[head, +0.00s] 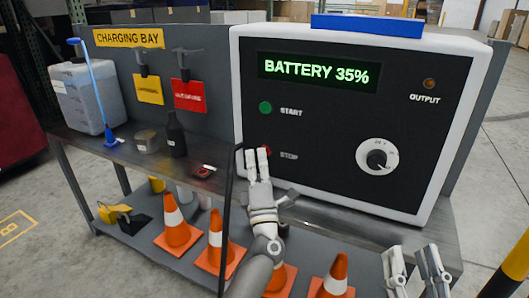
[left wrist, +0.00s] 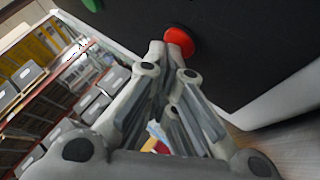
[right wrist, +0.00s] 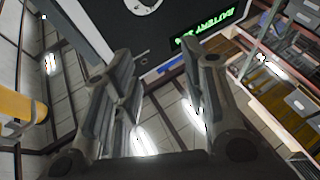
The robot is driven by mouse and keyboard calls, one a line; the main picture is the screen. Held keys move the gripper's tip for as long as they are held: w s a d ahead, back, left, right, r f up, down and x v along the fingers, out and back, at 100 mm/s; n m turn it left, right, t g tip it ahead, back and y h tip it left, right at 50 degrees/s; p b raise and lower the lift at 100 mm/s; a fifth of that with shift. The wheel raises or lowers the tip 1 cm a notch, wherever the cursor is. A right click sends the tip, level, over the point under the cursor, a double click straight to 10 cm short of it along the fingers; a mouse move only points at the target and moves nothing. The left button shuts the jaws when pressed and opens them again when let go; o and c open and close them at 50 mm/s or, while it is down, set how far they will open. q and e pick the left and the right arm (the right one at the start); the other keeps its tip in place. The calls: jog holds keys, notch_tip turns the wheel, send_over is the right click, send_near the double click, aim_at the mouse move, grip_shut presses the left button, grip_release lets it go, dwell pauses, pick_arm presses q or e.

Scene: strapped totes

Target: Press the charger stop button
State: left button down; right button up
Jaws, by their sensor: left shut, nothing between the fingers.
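The charger (head: 330,185) is a white-framed box with a black front, and its display reads BATTERY 35%. The red stop button (left wrist: 184,39) sits low on the panel; in the head view it is mostly hidden behind my left fingertips, beside the STOP label (head: 289,156). The green start button (head: 265,108) is above it. My left gripper (head: 257,152) is shut and empty, its tips right at the stop button. They overlap its edge in the left wrist view; I cannot tell whether they touch. My right gripper (head: 415,250) is open and empty, low in front of the charger's right side.
A dial (head: 377,157) and an OUTPUT lamp (head: 430,83) are on the panel's right. The bench (head: 130,150) holds a translucent jug (head: 88,95), a dark bottle (head: 176,137) and small items. Orange cones (head: 178,232) stand on the lower shelf. A yellow post (head: 515,265) is at right.

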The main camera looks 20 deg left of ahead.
pick_arm(q)
jog(key=shift+s, duration=0.1)
pick_arm(e)
jog(key=shift+w, duration=0.1)
pick_arm(q)
jog(key=shift+s+a+p, duration=0.1)
jog(key=shift+s+p, duration=0.4)
jog(key=shift+s, duration=0.15)
pick_arm(e)
jog(key=shift+w+d+f+g+h, duration=0.1)
jog(key=shift+w+f+g+h, duration=0.1)
jog(key=shift+f+g, duration=0.35)
jog(key=shift+w+d+f+g+h, duration=0.15)
jog(key=shift+f+g, duration=0.1)
jog(key=shift+f, duration=0.55)
jog(key=shift+w+a+f+g+h, duration=0.1)
jog(key=shift+w+f+g+h, duration=0.1)
jog(key=shift+f+g, duration=0.35)
jog(key=shift+f, duration=0.1)
